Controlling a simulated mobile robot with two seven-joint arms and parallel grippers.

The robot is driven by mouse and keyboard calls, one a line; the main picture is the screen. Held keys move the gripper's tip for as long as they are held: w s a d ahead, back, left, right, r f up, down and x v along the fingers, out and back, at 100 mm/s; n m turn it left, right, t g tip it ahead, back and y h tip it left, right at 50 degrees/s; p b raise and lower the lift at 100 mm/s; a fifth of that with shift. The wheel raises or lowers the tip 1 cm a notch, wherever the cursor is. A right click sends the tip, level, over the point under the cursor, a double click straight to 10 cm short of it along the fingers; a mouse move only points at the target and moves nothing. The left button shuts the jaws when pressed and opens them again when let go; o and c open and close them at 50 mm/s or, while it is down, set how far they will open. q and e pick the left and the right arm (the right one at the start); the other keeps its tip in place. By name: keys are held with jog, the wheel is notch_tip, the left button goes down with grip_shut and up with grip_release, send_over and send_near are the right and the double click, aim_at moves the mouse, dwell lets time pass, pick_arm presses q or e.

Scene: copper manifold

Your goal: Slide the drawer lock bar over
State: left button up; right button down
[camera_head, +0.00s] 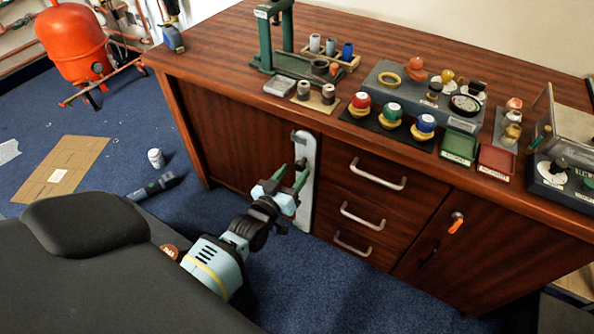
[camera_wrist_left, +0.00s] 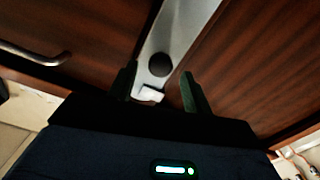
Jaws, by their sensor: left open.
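The drawer lock bar (camera_head: 304,150) is a long light-grey metal strip, upright on the cabinet front just left of the drawers. It also shows in the left wrist view (camera_wrist_left: 184,28), with a dark round knob (camera_wrist_left: 160,65) on it. My left gripper (camera_head: 291,173) is open in front of the bar. In the left wrist view its two fingers (camera_wrist_left: 158,78) stand apart, one on either side of the knob. I cannot tell whether they touch it. The gripper hides part of the bar in the head view. My right gripper is not in view.
Three drawers with silver handles (camera_head: 377,175) are right of the bar. A door with an orange-tagged key (camera_head: 457,224) is farther right. The wooden bench top (camera_head: 215,48) carries colored knobs, trays and a green press. A cardboard sheet (camera_head: 62,170) and small items lie on the blue floor.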

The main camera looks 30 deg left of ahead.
pick_arm(q)
jog(key=shift+w, duration=1.1)
grip_shut()
